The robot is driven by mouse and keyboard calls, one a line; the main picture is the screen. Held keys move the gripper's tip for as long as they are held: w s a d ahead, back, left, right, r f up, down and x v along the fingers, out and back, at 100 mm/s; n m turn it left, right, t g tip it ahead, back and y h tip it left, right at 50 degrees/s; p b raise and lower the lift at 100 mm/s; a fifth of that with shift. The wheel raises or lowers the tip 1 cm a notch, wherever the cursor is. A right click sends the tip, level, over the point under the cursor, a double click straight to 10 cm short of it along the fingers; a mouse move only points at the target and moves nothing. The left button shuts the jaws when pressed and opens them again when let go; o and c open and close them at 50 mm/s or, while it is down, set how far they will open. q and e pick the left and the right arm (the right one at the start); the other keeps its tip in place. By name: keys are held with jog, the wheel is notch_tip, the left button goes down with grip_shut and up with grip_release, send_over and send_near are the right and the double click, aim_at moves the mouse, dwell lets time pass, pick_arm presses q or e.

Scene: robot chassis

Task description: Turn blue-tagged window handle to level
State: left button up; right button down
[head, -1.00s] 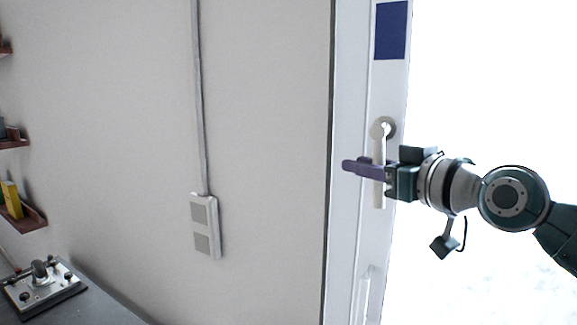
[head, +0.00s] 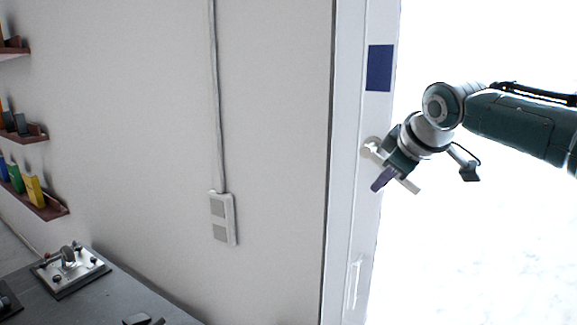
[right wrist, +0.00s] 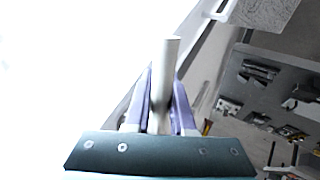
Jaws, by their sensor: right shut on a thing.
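The white window handle (head: 407,185) sits on the window frame below the blue tag (head: 379,68). Its lever slants down to the right from its round pivot (head: 371,148), between hanging and level. My right gripper (head: 384,179) is shut on the lever, its purple fingers across the lever's middle. In the right wrist view the handle (right wrist: 163,85) stands between the two purple fingers (right wrist: 160,100). My left gripper is in neither view.
A second pale handle (head: 353,284) is lower on the frame. A wall socket box (head: 222,219) with a conduit is on the wall. A bench (head: 100,300) with a metal fixture (head: 70,266) and shelves (head: 45,205) are at the left.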

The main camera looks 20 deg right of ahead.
jog(key=shift+s+d+r+n+g+h+b, duration=0.3)
jog(key=shift+g+h+b, duration=0.2)
jog(key=shift+g, duration=0.25)
jog(key=shift+s+d+r+n+g+h+b, duration=0.25)
jog(key=shift+r+n+g+h+b, duration=0.15)
jog(key=shift+g+h, duration=0.3)
jog(key=shift+s+d+r+n+g+h+b, duration=0.25)
jog(key=shift+r+g+h+b, duration=0.2)
jog(key=shift+g, duration=0.3)
jog(key=c, duration=1.1)
grip_release()
jog(key=shift+o, duration=0.2)
jog(key=shift+a+r, duration=0.1)
